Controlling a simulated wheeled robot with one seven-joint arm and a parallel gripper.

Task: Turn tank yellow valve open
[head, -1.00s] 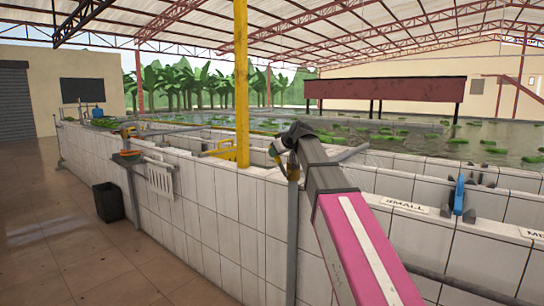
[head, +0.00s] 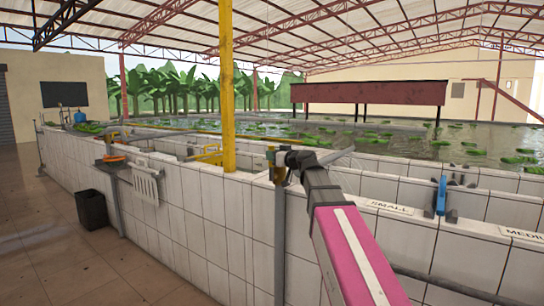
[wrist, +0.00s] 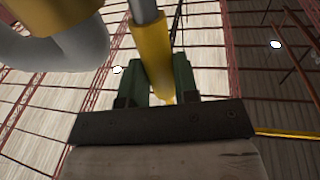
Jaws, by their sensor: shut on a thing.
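The white-tiled tank (head: 203,210) runs from the front right to the far left. My gripper (head: 277,168) is at the near tank wall, by the top of a grey upright pipe (head: 280,240); the valve is small and mostly hidden there. In the wrist view, my gripper (wrist: 158,80) has green fingers shut on the yellow valve handle (wrist: 151,48), with one finger on each side of it. The handle has a grey shaft above it. A yellow fitting (wrist: 55,12) and a curved grey pipe are at the upper left. How far the valve is turned cannot be told.
A yellow post (head: 227,90) stands just left of my gripper. A blue valve (head: 441,196) sits on the wall to the right, near the "SMALL" label (head: 389,207). A black bin (head: 92,209) stands on the floor at left. The left floor is otherwise open.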

